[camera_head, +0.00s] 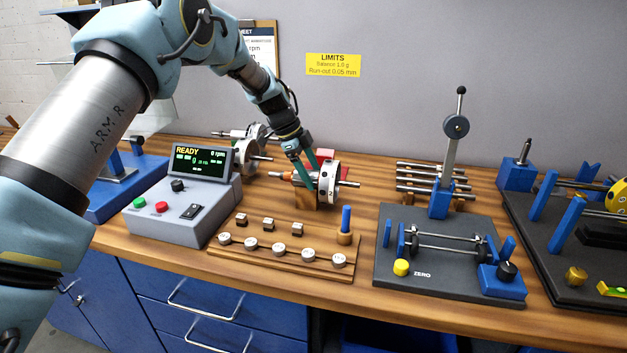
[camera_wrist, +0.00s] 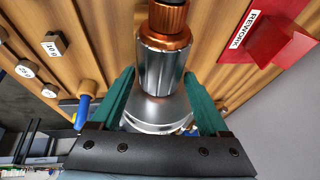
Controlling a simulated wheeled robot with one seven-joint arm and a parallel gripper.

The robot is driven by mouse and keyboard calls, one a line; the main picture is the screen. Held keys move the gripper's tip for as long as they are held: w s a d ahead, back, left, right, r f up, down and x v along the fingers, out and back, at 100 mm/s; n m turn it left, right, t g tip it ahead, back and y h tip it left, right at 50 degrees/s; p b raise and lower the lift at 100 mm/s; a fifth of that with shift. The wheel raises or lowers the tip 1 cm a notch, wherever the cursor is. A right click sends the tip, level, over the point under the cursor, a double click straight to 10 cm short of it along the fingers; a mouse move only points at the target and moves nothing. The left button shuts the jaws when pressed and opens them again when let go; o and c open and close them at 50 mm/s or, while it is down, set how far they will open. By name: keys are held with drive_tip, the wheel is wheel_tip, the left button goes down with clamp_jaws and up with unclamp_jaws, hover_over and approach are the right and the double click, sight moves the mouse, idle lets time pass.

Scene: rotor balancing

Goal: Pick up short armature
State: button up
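An armature (camera_head: 328,184) with a copper-coloured commutator, a silver ribbed core and a silver disc lies on a wooden block (camera_head: 306,200) near the middle of the bench; I take it as the short armature. In the wrist view its core (camera_wrist: 163,65) and commutator (camera_wrist: 169,22) point away between my fingers. My gripper (camera_head: 305,172) is down at the armature, its teal fingers on either side of it. In the wrist view my gripper (camera_wrist: 160,85) has its fingertips very close beside the core; whether they touch it is not clear. The fingers hide part of the disc.
A grey control box (camera_head: 183,210) reading READY stands to the left, with other rotors (camera_head: 250,150) behind it. A wooden weight board (camera_head: 285,250) lies in front. A red holder (camera_wrist: 275,40) labelled REWORK is close by. A dark fixture (camera_head: 450,265) stands to the right.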

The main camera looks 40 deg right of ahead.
sight(312, 171)
clamp_jaws()
idle(0.4)
drive_tip(key=shift+r, duration=0.15)
drive_tip(key=shift+d+r, duration=0.1)
drive_tip(key=shift+w+r+b, duration=0.1)
drive_tip(key=shift+r+b, duration=0.2)
drive_tip(key=shift+r, duration=0.1)
wheel_tip(312, 171, up, 9)
drive_tip(key=b, duration=0.3)
